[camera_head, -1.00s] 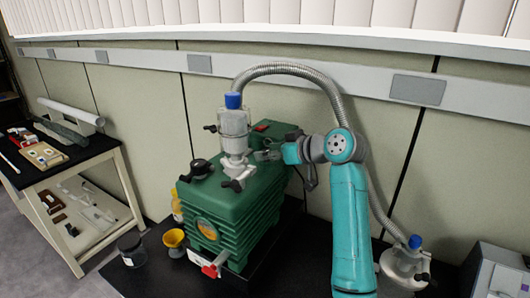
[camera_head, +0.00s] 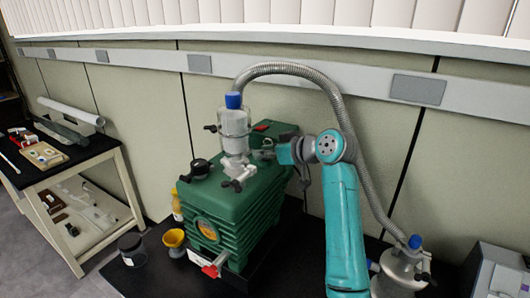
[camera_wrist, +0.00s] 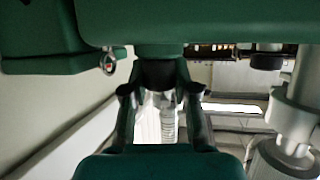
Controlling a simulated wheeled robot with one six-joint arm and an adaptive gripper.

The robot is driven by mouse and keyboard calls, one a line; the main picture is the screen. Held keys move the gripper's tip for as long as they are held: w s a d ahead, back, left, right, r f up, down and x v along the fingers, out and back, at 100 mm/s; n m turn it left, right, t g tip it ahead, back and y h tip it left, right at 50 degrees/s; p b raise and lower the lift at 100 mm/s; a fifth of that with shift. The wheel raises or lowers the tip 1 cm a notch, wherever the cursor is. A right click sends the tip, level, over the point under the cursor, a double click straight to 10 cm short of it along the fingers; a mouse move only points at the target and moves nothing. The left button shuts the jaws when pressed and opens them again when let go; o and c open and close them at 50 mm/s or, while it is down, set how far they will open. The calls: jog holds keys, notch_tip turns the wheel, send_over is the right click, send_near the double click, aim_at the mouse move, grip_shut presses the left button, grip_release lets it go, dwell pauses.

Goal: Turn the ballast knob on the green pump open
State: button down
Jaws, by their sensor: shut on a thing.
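The green pump (camera_head: 240,205) stands on a black surface. A dark round knob (camera_wrist: 158,74) sticks out from its green body between my fingertips in the wrist view. My gripper (camera_wrist: 160,92) is shut on this knob, one finger on each side. In the head view my gripper (camera_head: 264,156) is at the pump's upper right, just behind the clear trap with a blue cap (camera_head: 233,100). The trap and gripper hide the knob there. Any mark showing the knob's turn is not visible.
A ribbed metal hose (camera_head: 300,72) arches over my arm to a second trap (camera_head: 402,265) at lower right. A black cap (camera_head: 200,167) sits on the pump. A yellow funnel (camera_head: 173,238) and dark jar (camera_head: 131,247) stand at its left. The wall is close behind.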

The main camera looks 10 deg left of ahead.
jog(key=shift+m+t+h, duration=0.3)
jog(key=shift+t, duration=0.1)
jog(key=m+t+h, duration=0.2)
jog(key=m+h, duration=0.1)
jog(key=shift+a+m+t, duration=0.1)
jog(key=shift+m+t, duration=0.2)
jog(key=shift+t, duration=0.1)
jog(key=shift+m+t+h, duration=0.9)
jog(key=shift+m+h, duration=0.7)
jog(key=c, duration=0.9)
grip_release()
jog(key=shift+o, duration=0.2)
jog(key=shift+d, duration=0.2)
jog(key=v, duration=1.2)
